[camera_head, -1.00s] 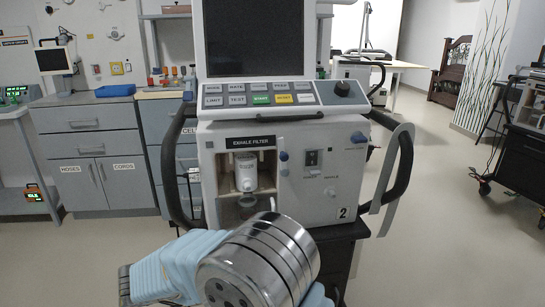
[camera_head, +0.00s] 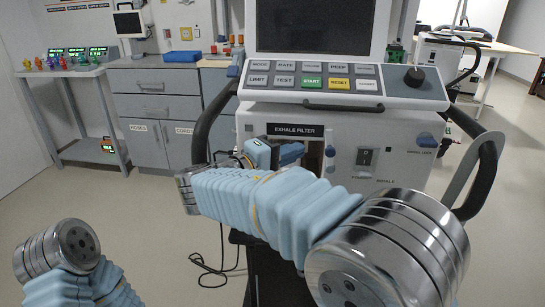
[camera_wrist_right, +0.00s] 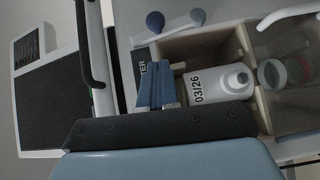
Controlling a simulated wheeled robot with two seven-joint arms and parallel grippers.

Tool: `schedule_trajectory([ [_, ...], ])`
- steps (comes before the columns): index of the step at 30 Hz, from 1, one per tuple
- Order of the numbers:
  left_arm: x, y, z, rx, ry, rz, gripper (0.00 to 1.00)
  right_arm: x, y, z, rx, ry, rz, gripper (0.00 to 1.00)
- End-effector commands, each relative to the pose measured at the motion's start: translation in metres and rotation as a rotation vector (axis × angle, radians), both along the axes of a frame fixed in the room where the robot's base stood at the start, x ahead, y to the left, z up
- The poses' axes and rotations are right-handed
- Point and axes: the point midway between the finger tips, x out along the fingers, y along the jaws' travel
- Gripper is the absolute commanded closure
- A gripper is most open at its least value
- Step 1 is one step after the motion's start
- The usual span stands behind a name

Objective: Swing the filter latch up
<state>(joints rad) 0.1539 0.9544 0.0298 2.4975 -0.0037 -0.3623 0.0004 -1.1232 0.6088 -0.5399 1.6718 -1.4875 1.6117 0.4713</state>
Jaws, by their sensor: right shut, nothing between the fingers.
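The ventilator's filter bay (camera_wrist_right: 200,45), labelled EXHALE FILTER, holds a white canister (camera_wrist_right: 222,84) marked 03/26. In the head view my right gripper (camera_head: 298,153) is at the bay opening, below the label, and hides most of the bay. In the right wrist view, turned sideways, its blue fingers (camera_wrist_right: 156,68) are together and empty, beside the canister's top end. A grey-white lever (camera_wrist_right: 180,26) and a longer pale bar (camera_wrist_right: 290,15) lie along the bay's edge; I cannot tell which is the latch. My left gripper is out of view.
A blue knob (camera_wrist_right: 155,21) sits beside the lever. A clear jar (camera_wrist_right: 288,70) is past the canister's base. The button panel (camera_head: 320,82) and screen (camera_head: 315,25) stand above the bay. A black side handle (camera_head: 208,125) curves out at left. Open floor lies left.

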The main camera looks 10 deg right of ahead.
Motion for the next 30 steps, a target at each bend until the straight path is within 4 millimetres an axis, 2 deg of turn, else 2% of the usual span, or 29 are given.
schedule_trajectory([
  [3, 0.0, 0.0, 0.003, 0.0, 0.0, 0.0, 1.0, -0.004, -0.019, 0.0, 0.0, 0.002, 0.0, 1.0],
  [9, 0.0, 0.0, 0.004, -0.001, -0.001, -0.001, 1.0, -0.008, -0.036, -0.002, 0.0, 0.002, 0.0, 1.0],
  [21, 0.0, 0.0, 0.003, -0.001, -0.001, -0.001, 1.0, -0.009, -0.04, -0.003, 0.003, 0.001, 0.0, 1.0],
  [30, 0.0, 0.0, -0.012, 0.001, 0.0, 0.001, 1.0, -0.013, -0.059, 0.001, 0.164, -0.037, -0.003, 1.0],
])
